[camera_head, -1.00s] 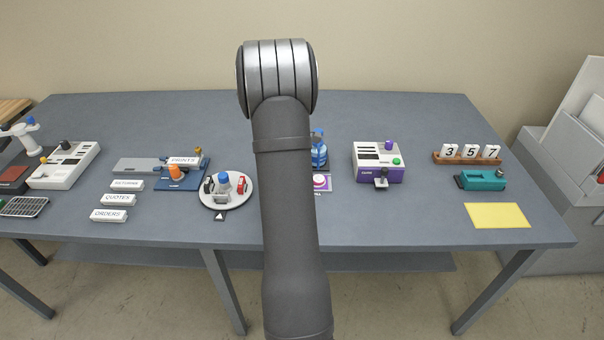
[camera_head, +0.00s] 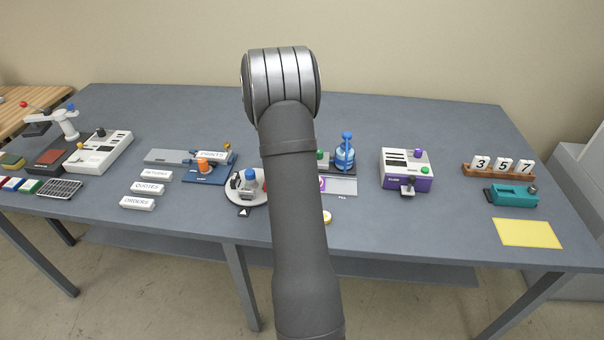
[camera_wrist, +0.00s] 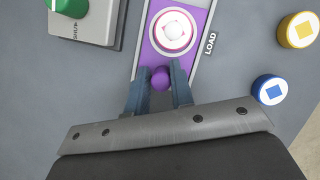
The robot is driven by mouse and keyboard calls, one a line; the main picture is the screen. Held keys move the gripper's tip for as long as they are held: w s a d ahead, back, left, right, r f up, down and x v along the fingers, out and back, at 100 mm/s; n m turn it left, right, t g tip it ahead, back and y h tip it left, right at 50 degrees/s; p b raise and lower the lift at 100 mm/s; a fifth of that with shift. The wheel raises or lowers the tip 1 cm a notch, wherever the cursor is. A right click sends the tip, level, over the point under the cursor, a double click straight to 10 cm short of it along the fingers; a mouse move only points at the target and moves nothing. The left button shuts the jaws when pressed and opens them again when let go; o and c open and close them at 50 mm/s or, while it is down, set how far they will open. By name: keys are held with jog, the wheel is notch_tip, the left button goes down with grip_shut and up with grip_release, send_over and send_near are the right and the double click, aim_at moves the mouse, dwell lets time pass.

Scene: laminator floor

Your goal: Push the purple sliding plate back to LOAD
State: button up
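The purple sliding plate (camera_wrist: 151,57) lies in its pale track in the wrist view, beside the LOAD label (camera_wrist: 210,43). A round white and red badge piece (camera_wrist: 172,31) sits on it. My gripper (camera_wrist: 160,80) has its two fingers on either side of the plate's purple knob (camera_wrist: 160,76), close against it. In the head view my arm hides the gripper and most of the plate; only a purple sliver (camera_head: 322,184) shows. Right of it lies a bare grey stretch of track (camera_head: 342,186), in front of the blue-handled press (camera_head: 345,153).
A blue round piece (camera_wrist: 270,90) and a yellow one (camera_wrist: 298,30) lie right of the track in the wrist view. A grey box with a green knob (camera_wrist: 83,22) stands at its left. A round turntable (camera_head: 236,196) and a purple-white machine (camera_head: 406,172) flank the station.

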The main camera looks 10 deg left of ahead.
jog(key=o, duration=0.3)
jog(key=shift+a, duration=0.25)
jog(key=shift+o, duration=0.2)
jog(key=shift+d, duration=0.1)
jog(key=shift+r, duration=0.1)
jog(key=v, duration=1.7)
jog(key=shift+a, duration=0.2)
jog(key=x, duration=1.7)
jog(key=shift+d, duration=0.4)
